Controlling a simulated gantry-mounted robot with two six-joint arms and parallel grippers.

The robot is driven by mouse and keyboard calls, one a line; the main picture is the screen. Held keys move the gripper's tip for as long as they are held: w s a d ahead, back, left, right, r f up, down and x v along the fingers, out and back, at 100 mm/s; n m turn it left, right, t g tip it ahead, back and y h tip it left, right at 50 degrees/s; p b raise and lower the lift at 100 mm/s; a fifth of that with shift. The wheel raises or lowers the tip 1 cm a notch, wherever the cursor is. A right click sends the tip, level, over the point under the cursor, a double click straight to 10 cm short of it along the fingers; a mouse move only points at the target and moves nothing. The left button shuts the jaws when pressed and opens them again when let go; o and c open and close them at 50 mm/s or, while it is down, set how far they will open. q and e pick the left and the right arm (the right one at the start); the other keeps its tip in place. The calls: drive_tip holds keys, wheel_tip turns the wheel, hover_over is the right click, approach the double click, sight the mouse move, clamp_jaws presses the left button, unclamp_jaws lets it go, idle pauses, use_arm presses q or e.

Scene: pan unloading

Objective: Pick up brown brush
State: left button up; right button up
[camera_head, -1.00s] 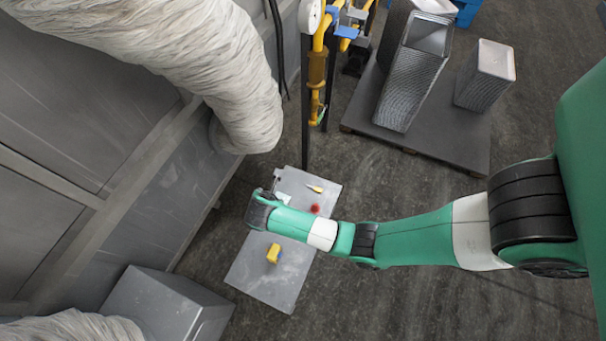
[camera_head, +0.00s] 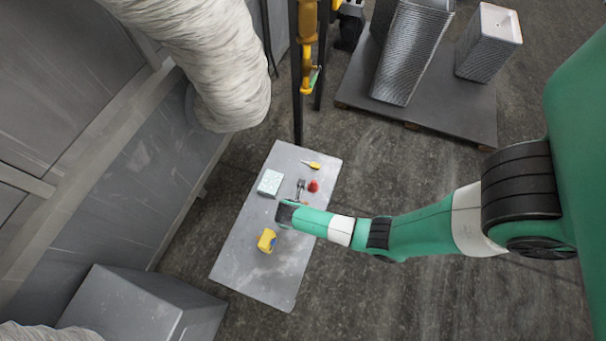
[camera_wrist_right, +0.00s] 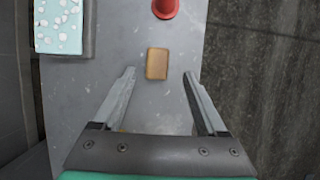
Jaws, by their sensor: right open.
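The brown brush (camera_wrist_right: 157,64) shows in the right wrist view as a small tan wooden block lying flat on the grey table. My right gripper (camera_wrist_right: 160,75) is open, with its two fingers spread on either side of the brush's near end. Nothing is held. I cannot tell how high the fingertips are above the table. In the head view the right gripper (camera_head: 300,187) is over the middle of the table, and the brush is mostly hidden or too small to make out there. My left gripper is not in view.
The grey table (camera_head: 235,262) also holds a red object (camera_head: 313,186), a pale teal speckled block (camera_head: 270,183), a yellow object (camera_head: 266,240) and a small yellow-handled tool (camera_head: 312,165). A grey box (camera_head: 125,305) stands at lower left.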

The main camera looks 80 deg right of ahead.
drive_tip(key=shift+f, duration=0.1)
drive_tip(key=b+x, duration=0.3)
drive_tip(key=x, duration=0.1)
drive_tip(key=shift+w+d+f+b, duration=0.15)
drive_tip(key=shift+d+f+b, duration=0.1)
drive_tip(key=shift+b, duration=0.15)
drive_tip(key=shift+d+f, duration=0.2)
drive_tip(key=shift+f, duration=0.1)
drive_tip(key=shift+r, duration=0.15)
clamp_jaws()
